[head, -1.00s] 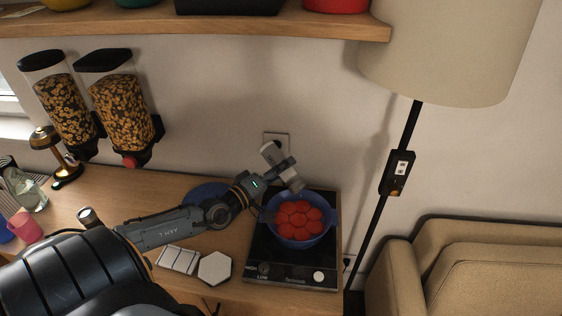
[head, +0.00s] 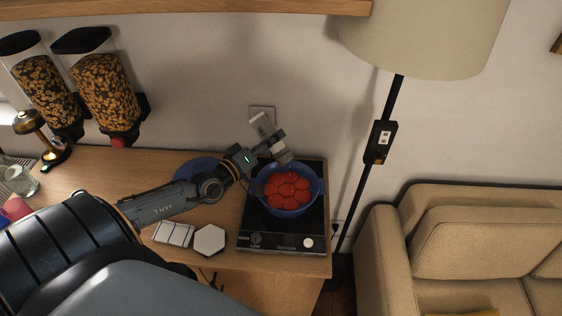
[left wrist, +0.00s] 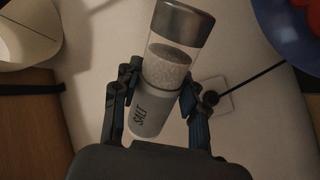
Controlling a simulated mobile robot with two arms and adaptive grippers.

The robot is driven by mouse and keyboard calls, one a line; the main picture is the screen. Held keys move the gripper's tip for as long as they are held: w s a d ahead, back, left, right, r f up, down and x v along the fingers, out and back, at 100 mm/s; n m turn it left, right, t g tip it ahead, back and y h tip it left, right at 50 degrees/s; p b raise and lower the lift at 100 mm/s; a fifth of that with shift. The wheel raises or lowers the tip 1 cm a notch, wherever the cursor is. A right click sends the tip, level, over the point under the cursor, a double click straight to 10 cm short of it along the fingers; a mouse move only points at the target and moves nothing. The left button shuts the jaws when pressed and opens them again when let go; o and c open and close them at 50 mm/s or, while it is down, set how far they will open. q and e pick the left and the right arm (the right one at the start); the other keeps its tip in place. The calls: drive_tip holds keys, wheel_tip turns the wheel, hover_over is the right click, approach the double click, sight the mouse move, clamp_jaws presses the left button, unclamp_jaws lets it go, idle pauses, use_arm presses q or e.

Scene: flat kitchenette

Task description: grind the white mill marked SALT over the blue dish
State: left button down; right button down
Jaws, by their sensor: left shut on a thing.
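The white mill (head: 262,124) is in my left gripper (head: 270,143), tilted, its grey metal end low at the back rim of the blue dish. In the left wrist view the mill (left wrist: 148,112) reads SALT, with white grains behind a clear section and a metal cap pointing towards the dish. The fingers of my left gripper (left wrist: 155,95) are shut on either side of its body. The blue dish (head: 291,213) stands on a black cooktop and holds several red rounds; part of it shows in the left wrist view (left wrist: 283,28). My right gripper is not in view.
The black cooktop (head: 261,227) sits at the right end of the wooden counter (head: 115,172). A flat blue plate (head: 193,168) lies behind my left arm. A white hexagonal piece (head: 209,240) and a white ribbed block (head: 174,233) lie in front. A floor lamp (head: 391,100) stands to the right.

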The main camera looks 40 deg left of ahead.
use_arm(q)
drive_tip(key=shift+w+a, duration=0.1)
drive_tip(key=shift+w, duration=0.1)
drive_tip(key=shift+w+a+b, duration=0.4)
drive_tip(key=shift+w+b, duration=0.15)
drive_tip(key=shift+w, duration=0.05)
drive_tip(key=shift+w, duration=0.1)
drive_tip(key=shift+s+a+r, duration=0.1)
drive_tip(key=shift+s+a, duration=0.1)
drive_tip(key=shift+s, duration=0.5)
drive_tip(key=shift+s+a, duration=0.15)
drive_tip(key=shift+s, duration=0.55)
drive_tip(key=shift+s+d+p, duration=0.1)
drive_tip(key=shift+d+p, duration=0.2)
drive_tip(key=shift+p, duration=0.1)
drive_tip(key=shift+s+d+p, duration=0.25)
drive_tip(key=shift+d+p, duration=0.5)
drive_tip(key=shift+d, duration=0.3)
